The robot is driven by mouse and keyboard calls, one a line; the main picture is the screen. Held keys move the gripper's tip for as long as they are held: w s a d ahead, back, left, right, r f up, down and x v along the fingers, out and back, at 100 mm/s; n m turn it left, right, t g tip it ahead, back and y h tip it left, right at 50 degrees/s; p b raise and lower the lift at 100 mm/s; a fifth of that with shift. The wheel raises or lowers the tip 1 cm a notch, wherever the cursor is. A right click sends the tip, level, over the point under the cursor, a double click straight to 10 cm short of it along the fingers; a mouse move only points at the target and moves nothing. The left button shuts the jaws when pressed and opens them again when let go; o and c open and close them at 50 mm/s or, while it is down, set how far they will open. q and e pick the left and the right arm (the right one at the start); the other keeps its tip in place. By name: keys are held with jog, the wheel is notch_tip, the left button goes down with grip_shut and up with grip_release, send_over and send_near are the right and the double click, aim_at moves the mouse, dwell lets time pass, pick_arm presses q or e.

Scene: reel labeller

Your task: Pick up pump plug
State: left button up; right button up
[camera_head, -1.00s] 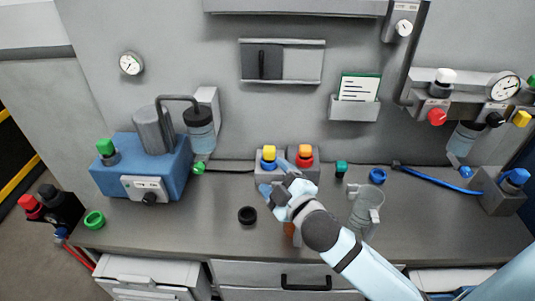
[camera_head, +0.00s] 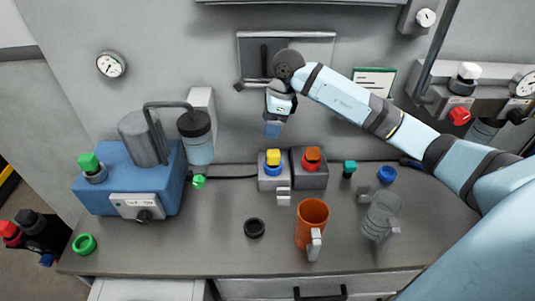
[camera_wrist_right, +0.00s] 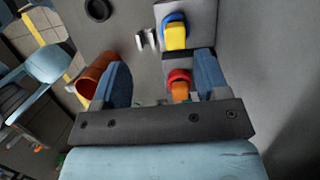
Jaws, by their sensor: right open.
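No label marks the pump plug, so I cannot tell for certain which piece it is. A blue pump-like unit (camera_head: 95,192) stands at the left of the bench. A small green piece (camera_head: 198,182) lies beside it at a black cable's end. Two grey blocks hold a yellow-topped piece in a blue collar (camera_head: 273,157) and an orange-topped piece (camera_head: 312,158); both show in the wrist view (camera_wrist_right: 175,33). A small light-grey piece (camera_head: 283,196) is in front of them. My right gripper (camera_head: 273,130) is open, empty and above the blocks, pointing down. My left gripper is out of view.
An orange mug (camera_head: 312,215) and a clear jug (camera_head: 379,218) stand in front and to the right. A black ring (camera_head: 254,228), teal-topped piece (camera_head: 349,168) and blue ring (camera_head: 387,174) are on the bench. The wall with a sliding panel (camera_head: 315,50) is close behind the gripper.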

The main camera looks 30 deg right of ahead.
jog(key=d+h, duration=0.1)
jog(key=d, duration=0.1)
jog(key=p, duration=0.1)
send_over(273, 152)
jog(key=f, duration=0.7)
jog(key=shift+s+d+f, duration=0.1)
jog(key=shift+d+f, duration=0.05)
jog(key=shift+d, duration=0.1)
jog(key=shift+a+f+p, duration=0.1)
jog(key=shift+f+p, duration=0.45)
jog(key=shift+f, duration=0.05)
notch_tip(273, 152, down, 4)
jog(key=shift+a+r+p, duration=0.1)
jog(key=shift+r+p, duration=0.1)
jog(key=shift+p, duration=0.35)
jog(key=shift+f, duration=0.35)
jog(key=shift+c, duration=0.2)
jog(key=c, duration=1.1)
